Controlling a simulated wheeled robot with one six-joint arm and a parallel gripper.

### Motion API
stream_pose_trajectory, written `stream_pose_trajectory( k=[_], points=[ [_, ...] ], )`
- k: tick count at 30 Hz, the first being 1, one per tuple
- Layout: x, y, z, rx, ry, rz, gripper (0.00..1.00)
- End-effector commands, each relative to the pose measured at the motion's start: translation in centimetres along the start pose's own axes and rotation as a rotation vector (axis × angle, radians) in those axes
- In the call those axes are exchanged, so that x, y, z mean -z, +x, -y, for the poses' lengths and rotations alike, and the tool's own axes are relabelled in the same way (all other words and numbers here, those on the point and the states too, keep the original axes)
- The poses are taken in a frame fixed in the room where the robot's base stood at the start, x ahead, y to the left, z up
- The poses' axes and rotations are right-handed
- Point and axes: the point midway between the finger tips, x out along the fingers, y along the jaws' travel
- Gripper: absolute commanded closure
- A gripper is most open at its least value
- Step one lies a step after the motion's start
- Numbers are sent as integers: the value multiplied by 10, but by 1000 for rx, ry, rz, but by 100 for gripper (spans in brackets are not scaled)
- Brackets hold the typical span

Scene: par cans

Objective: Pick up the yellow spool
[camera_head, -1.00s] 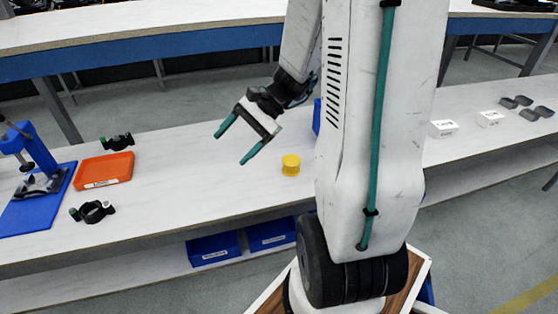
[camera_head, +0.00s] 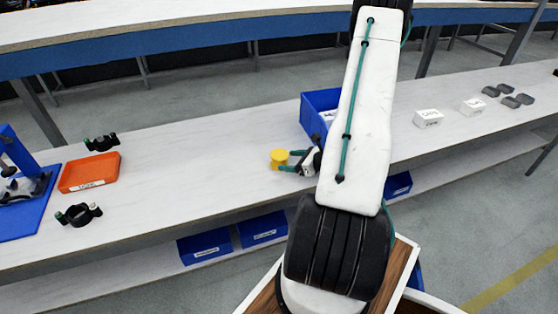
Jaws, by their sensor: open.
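The yellow spool (camera_head: 279,158) stands upright on the white bench (camera_head: 225,150), near the middle of the view. My gripper (camera_head: 287,161) is low over the bench, just to the right of the spool, with its teal fingers pointing left at it. The fingers are open, and their tips reach the spool's right side. I cannot tell whether they touch it or how far they are around it. My white arm hides part of the bench to the right of the gripper.
A blue bin (camera_head: 313,112) stands behind my gripper, partly hidden by my arm. An orange tray (camera_head: 90,172), two dark ring-like clamps and a blue press stand at the left. White boxes (camera_head: 428,118) and grey pieces lie at the right. The bench left of the spool is clear.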

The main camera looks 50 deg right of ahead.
Motion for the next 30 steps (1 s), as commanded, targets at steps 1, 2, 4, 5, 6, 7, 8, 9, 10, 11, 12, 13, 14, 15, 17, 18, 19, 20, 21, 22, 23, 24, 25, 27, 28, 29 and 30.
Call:
stream_pose_trajectory(
  k=[1,2,4,5,6,7,8,9,10,11,12,13,14,15,17,18,19,20,21,22,23,24,25,27,28,29,30],
  points=[
    [0,7,0,-3,-1,0,27],
    [0,10,0,-2,-1,0,27],
    [0,20,-1,-4,-3,0,27],
    [0,25,-1,-4,-2,-1,27],
    [0,32,-2,-5,-2,-1,27],
    [0,36,-1,-4,-2,-1,27],
    [0,40,-1,-3,-2,-1,27],
    [0,45,-1,-3,-3,-1,27],
    [0,48,-1,-3,-3,-1,27],
    [0,50,-1,-2,-3,-1,27],
    [0,52,0,-1,-2,-1,27],
    [0,53,0,-1,-2,-1,27],
    [0,54,0,0,-2,-1,27],
    [0,54,0,0,-2,-1,27],
    [0,54,0,0,-2,-1,27],
    [0,54,0,0,-2,-1,27],
    [0,54,0,0,-2,-1,27],
    [0,54,0,0,-2,-1,33],
    [0,54,0,0,-2,-1,44],
    [0,54,0,0,-2,-1,52],
    [-1,54,0,0,-2,-1,60],
    [0,54,0,-1,-2,-1,72],
    [0,54,0,-1,-2,-1,80],
    [0,54,0,-1,-2,-2,80],
    [0,54,0,-1,-2,-1,80],
    [0,54,0,-1,-2,-2,80],
    [0,53,0,-1,-2,-2,80]
  ],
)
